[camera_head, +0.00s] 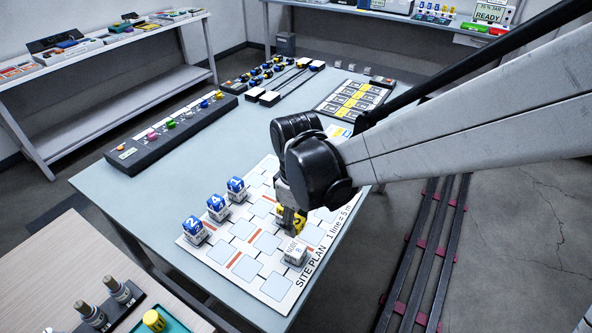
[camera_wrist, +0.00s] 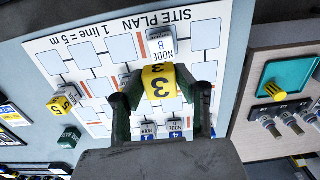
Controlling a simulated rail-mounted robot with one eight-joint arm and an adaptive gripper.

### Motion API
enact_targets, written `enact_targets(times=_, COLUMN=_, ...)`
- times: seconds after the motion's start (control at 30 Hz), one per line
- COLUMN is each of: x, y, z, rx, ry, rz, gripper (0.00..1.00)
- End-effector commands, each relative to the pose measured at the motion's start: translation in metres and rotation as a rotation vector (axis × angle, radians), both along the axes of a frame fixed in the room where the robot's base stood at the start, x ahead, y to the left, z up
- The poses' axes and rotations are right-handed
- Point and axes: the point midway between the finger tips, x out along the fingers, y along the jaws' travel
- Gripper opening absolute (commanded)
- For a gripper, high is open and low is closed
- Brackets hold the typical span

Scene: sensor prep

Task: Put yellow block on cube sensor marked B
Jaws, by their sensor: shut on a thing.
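A yellow block marked 3 (camera_head: 299,222) is held in my gripper (camera_head: 289,216) above the site plan board. The wrist view shows the same block (camera_wrist: 161,84) between the fingers of my gripper (camera_wrist: 163,97). The cube sensor marked B (camera_head: 294,254) is a pale grey cube labelled NODE B. It stands on the board near its front right edge, just in front of the held block in the head view. In the wrist view the sensor (camera_wrist: 161,41) shows beyond the block, with its top face clear. The two appear apart.
Sensor cubes with blue blocks 2 (camera_head: 193,226), 4 (camera_head: 216,204) and 1 (camera_head: 236,186) stand along the board's left side. Another yellow block, marked 5 (camera_wrist: 62,103), shows in the wrist view. A button panel (camera_head: 170,131) lies at the table's left edge.

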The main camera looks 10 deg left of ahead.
Motion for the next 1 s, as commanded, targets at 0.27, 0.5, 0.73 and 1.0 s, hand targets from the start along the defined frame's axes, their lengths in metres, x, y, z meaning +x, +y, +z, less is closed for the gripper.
enact_targets(times=0.27, x=-0.003, y=-0.004, z=-0.034, rx=0.0, ry=0.0, rz=-0.004, gripper=0.1)
enact_targets(times=0.5, x=-0.003, y=-0.004, z=-0.05, rx=0.0, ry=0.0, rz=-0.004, gripper=0.1)
enact_targets(times=0.73, x=-0.003, y=-0.004, z=-0.077, rx=0.0, ry=0.0, rz=-0.004, gripper=0.1)
enact_targets(times=1.0, x=-0.003, y=-0.004, z=-0.08, rx=0.0, ry=0.0, rz=-0.004, gripper=0.1)
